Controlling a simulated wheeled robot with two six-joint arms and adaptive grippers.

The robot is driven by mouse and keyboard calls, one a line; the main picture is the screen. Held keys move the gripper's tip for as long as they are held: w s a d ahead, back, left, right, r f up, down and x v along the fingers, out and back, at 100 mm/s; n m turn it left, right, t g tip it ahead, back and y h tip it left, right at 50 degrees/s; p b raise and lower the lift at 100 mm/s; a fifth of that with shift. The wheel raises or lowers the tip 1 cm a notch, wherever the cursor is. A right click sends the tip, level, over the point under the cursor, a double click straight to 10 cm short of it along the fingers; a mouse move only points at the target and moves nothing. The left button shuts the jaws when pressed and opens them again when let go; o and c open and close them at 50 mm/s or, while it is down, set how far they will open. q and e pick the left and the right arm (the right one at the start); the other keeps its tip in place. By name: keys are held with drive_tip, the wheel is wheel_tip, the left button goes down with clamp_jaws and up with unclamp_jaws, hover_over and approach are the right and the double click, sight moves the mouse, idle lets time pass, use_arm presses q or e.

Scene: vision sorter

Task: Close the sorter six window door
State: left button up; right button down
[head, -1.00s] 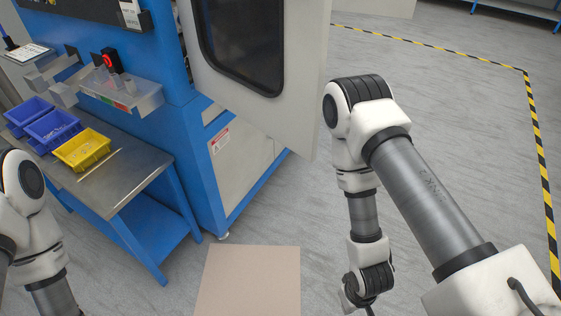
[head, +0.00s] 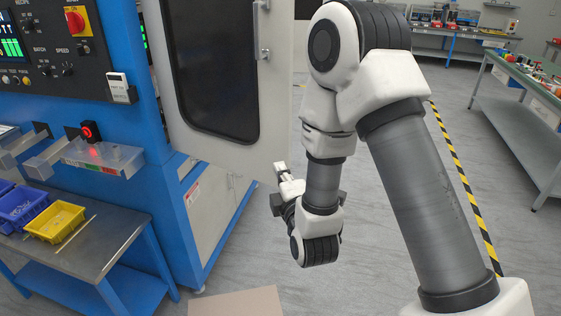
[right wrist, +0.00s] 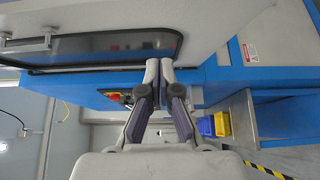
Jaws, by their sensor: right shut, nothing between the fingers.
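The sorter's window door (head: 276,95) is a white panel with a dark window (head: 210,70) and a metal handle (head: 262,30). It stands swung open from the blue sorter (head: 150,170) in the head view. My right gripper (head: 281,170) is close to the door's lower free edge, partly hidden behind my own wrist. In the right wrist view its fingers (right wrist: 159,66) are shut and empty, and the door window (right wrist: 100,48) and handle (right wrist: 28,44) show beyond them. I cannot tell whether the fingers touch the door. My left gripper is not in view.
A metal side table (head: 100,262) with blue (head: 22,207) and yellow (head: 56,221) bins stands at the left. A tan board (head: 235,303) lies on the floor. Yellow-black tape (head: 463,180) and a green-topped bench (head: 520,85) are at the right.

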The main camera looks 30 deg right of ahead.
sight(277, 138)
drive_tip(key=p+x, duration=0.1)
drive_tip(key=x, duration=0.2)
drive_tip(key=d+p+x, duration=0.1)
drive_tip(key=p+x, duration=0.1)
drive_tip(key=x, duration=0.1)
drive_tip(key=d+p+x, duration=0.1)
drive_tip(key=p+x, duration=0.1)
drive_tip(key=x, duration=0.2)
drive_tip(key=shift+s+d+r, duration=0.1)
drive_tip(key=shift+s, duration=0.2)
drive_tip(key=shift+w+d, duration=0.15)
drive_tip(key=shift+d, duration=0.3)
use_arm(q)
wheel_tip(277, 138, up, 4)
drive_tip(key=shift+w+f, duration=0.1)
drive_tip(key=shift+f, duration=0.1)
use_arm(e)
drive_tip(key=shift+a, duration=0.1)
